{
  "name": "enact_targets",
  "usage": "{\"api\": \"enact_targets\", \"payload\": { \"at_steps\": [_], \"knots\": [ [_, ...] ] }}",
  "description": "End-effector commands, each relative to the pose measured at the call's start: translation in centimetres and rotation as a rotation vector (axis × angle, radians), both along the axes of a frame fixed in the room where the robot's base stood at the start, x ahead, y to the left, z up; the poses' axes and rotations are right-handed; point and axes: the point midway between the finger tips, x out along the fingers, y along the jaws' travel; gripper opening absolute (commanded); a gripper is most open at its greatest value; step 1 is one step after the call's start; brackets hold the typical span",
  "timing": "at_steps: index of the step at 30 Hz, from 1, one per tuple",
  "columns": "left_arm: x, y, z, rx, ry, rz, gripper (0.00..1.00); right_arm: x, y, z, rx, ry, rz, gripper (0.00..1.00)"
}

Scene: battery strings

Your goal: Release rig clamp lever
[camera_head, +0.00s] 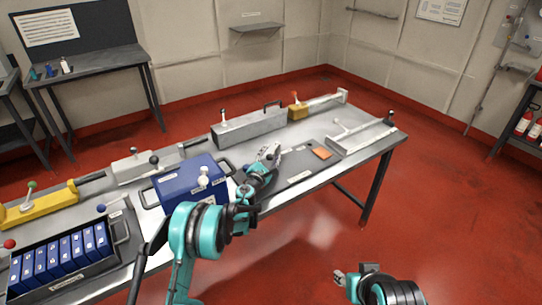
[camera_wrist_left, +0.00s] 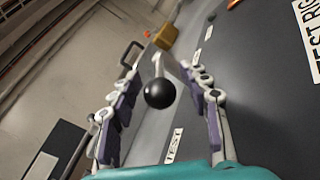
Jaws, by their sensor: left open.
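My left gripper (camera_head: 268,154) reaches over the table's middle, above the dark test rig surface (camera_head: 285,187). In the left wrist view its two fingers (camera_wrist_left: 160,105) stand apart. A lever with a black ball knob (camera_wrist_left: 160,93) and a pale rod shows between them in the picture. I cannot tell whether the fingers touch it, and no grip on it shows.
A blue box (camera_head: 185,188) stands left of my left gripper. Behind are a long grey box (camera_head: 248,130) and a yellow block (camera_head: 297,111). An orange plate (camera_head: 322,153) lies right. A crate of blue batteries (camera_head: 115,262) is at front left. A pale fixture (camera_head: 360,137) is at far right.

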Motion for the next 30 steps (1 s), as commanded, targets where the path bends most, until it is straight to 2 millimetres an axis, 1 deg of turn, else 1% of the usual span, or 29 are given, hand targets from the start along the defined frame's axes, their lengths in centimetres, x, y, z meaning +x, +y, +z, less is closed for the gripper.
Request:
{"api": "enact_targets", "payload": {
  "at_steps": [2, 5, 12, 15, 18, 23, 30],
  "knots": [
    [-0.5, 0.2, 0.0, 0.000, 0.000, 0.000, 0.46, 0.0, 0.0, 0.0, 0.000, 0.000, 0.000, 0.40],
    [-1.9, 0.7, 0.0, 0.000, 0.000, 0.000, 0.46, 0.0, 0.0, 0.0, 0.000, 0.000, 0.000, 0.40],
    [-6.9, 2.4, 0.0, 0.000, 0.000, 0.001, 0.46, 0.0, 0.0, 0.0, 0.000, 0.000, 0.000, 0.40],
    [-8.8, 2.9, 0.0, 0.000, 0.000, 0.000, 0.46, 0.0, 0.0, 0.0, 0.000, 0.000, 0.000, 0.40],
    [-10.1, 3.4, 0.0, 0.000, 0.000, 0.001, 0.46, 0.0, 0.0, 0.0, 0.000, 0.000, 0.000, 0.40],
    [-11.2, 3.8, 0.0, 0.000, 0.000, 0.001, 0.46, 0.0, 0.0, 0.0, 0.000, 0.000, 0.000, 0.40],
    [-11.3, 3.8, 0.0, 0.000, 0.000, 0.000, 0.46, 0.0, 0.0, 0.0, 0.000, 0.000, 0.000, 0.40]
  ]
}}
